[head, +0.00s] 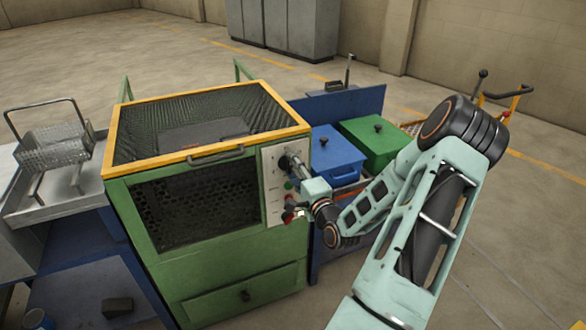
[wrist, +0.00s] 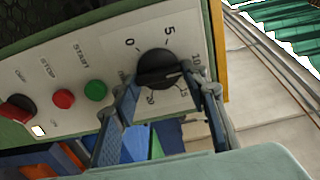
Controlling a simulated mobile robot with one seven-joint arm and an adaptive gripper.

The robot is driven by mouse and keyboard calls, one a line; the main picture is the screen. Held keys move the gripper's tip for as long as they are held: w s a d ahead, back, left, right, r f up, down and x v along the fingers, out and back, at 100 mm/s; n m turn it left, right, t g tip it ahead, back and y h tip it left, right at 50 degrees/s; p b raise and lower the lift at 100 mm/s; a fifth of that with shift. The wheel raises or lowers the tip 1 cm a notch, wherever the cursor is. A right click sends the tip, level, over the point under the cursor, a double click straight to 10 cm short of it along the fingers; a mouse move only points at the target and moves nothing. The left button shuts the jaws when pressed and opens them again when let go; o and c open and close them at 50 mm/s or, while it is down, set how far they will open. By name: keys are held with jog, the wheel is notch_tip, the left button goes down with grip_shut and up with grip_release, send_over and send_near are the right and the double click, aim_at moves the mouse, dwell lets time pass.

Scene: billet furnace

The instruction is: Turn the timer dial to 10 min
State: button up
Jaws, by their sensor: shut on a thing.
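The black round timer dial (wrist: 157,68) is on the white control panel (wrist: 65,75), with printed marks 0, 5, 10, 15 and 20 around it. My gripper (wrist: 163,80) has one fingertip on each side of the dial and is shut on it. A ridge on the dial points right, toward the side of the 10 and 15 marks; its exact reading is unclear because a finger covers part of that side.
A green start button (wrist: 95,90), a red stop button (wrist: 63,99) and a red-and-black knob (wrist: 17,108) sit left of the dial. The green furnace (head: 225,255) carries the panel. Blue (head: 335,155) and green (head: 375,140) lidded boxes stand right, near my arm.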

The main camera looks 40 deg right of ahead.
jog(key=o, duration=1.2)
jog(key=shift+c, duration=0.2)
jog(key=v, duration=1.2)
jog(key=shift+a, duration=0.1)
